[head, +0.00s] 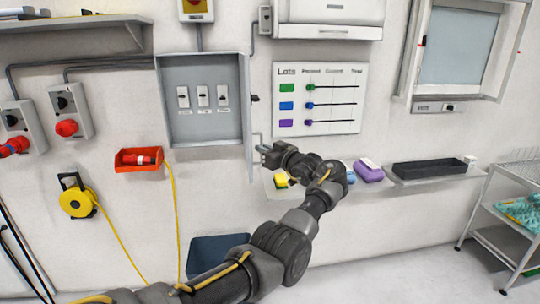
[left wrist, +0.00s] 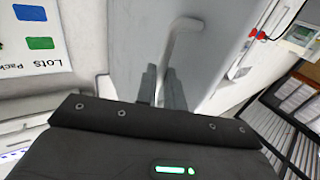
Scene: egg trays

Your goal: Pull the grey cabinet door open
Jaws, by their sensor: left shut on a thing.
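The grey cabinet (head: 204,136) on the wall stands open, with several white switches showing inside. Its grey door (head: 247,115) stands out from the cabinet's right side and is seen nearly edge-on. In the left wrist view the door (left wrist: 130,40) fills the upper middle, with a pale bent handle (left wrist: 181,38) on its face. My left gripper (head: 266,152) is at the door's lower outer side in the head view. In the left wrist view its fingers (left wrist: 162,85) are shut on the lower part of the handle; the exact contact is partly hidden. My right gripper is not in view.
A lots board (head: 350,75) hangs right of the door. Below it a wall shelf (head: 410,180) holds a black tray (head: 428,167) and a purple item (head: 368,170). A red bin (head: 140,168) and yellow cable reel (head: 75,201) hang left. A cart (head: 500,235) stands far right.

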